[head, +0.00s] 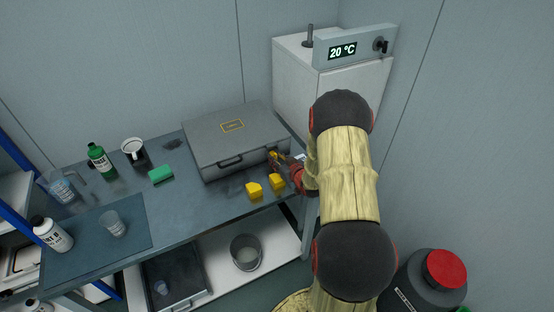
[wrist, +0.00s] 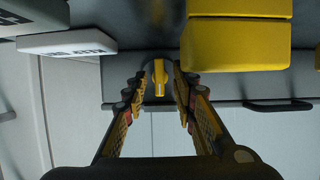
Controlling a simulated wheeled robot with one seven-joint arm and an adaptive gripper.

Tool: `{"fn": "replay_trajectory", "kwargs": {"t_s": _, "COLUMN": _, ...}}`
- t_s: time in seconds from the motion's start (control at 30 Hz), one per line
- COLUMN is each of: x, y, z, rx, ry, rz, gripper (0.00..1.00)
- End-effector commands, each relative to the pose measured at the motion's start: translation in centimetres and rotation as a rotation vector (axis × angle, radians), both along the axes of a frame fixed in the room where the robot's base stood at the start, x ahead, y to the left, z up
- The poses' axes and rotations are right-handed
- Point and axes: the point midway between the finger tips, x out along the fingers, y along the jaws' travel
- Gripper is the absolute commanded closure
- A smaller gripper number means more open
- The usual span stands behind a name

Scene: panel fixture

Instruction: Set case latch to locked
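The grey case (head: 213,146) lies closed on the bench, with a yellow label on its lid and a dark handle on its front. A small yellow latch (wrist: 158,72) on a dark round mount shows in the wrist view, pointing along the fingers' direction. My gripper (head: 279,160) is at the right end of the case front. In the wrist view my gripper (wrist: 157,86) is open, with one finger on each side of the latch. Gaps show between fingers and latch; I cannot tell any contact. In the head view, gripper and arm partly hide the latch area.
Yellow blocks (head: 254,189) lie on the bench in front of the case, close to my gripper; they also show in the wrist view (wrist: 235,45). A green block (head: 161,174), mug (head: 133,150) and green bottle (head: 99,160) stand left. A white cabinet (head: 345,95) stands behind right.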

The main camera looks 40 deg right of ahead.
Motion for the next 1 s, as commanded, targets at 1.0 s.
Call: {"fn": "replay_trajectory", "kwargs": {"t_s": 1.0, "x": -10.7, "y": 2.7, "z": 4.6, "rx": -0.001, "ry": 0.000, "rz": 0.000, "gripper": 0.73}}
